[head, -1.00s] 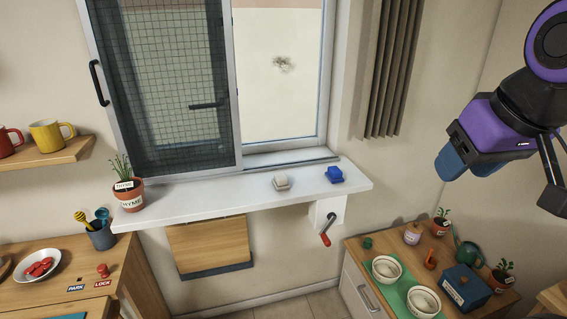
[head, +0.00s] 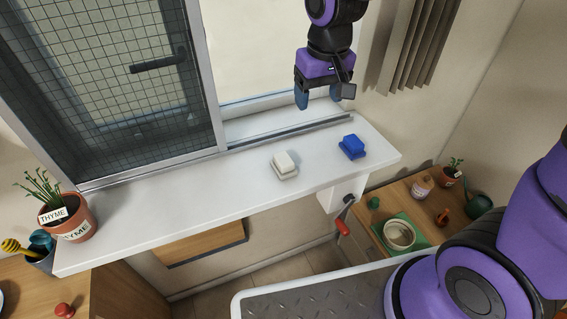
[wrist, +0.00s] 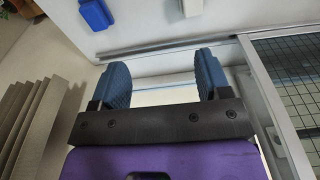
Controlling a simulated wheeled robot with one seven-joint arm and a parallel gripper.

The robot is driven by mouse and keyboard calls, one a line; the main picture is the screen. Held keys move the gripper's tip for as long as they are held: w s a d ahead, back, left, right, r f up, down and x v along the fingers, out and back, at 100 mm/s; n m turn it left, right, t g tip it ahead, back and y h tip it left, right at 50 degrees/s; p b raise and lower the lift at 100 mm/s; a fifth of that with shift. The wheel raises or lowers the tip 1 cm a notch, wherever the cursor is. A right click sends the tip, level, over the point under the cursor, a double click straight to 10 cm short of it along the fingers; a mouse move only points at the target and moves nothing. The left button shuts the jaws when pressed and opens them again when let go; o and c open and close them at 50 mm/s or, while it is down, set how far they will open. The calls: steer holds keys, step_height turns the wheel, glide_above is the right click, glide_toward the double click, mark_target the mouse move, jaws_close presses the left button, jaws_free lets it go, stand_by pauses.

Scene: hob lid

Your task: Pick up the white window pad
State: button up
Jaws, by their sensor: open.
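The white window pad (head: 285,165) lies on the white window sill (head: 200,195), left of a blue pad (head: 352,146). In the wrist view the white pad (wrist: 192,7) shows at the top edge, partly cut off. My gripper (head: 318,98) is open and empty, its blue fingers pointing down. It is near the window opening, above and behind the two pads in the head view. The fingers also show in the wrist view (wrist: 163,82), well apart, with nothing between them.
A potted thyme plant (head: 70,218) stands at the sill's left end. The meshed sliding window (head: 110,90) covers the left of the opening. A red-handled crank (head: 342,228) is below the sill. Pleated curtain (head: 425,50) hangs at right. The sill between plant and white pad is clear.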

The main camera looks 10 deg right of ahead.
steer(key=w+a+f+g, duration=0.1)
steer(key=w+a+f, duration=0.1)
steer(key=a+f, duration=0.5)
glide_above(284, 159)
steer(key=shift+n, duration=0.4)
steer(key=f, duration=0.6)
steer(key=shift+s+d, duration=0.15)
steer(key=shift+d, duration=0.05)
steer(key=shift+a+f, duration=0.2)
steer(key=shift+f, duration=3.05)
steer(key=shift+c, duration=0.4)
steer(key=c, duration=0.7)
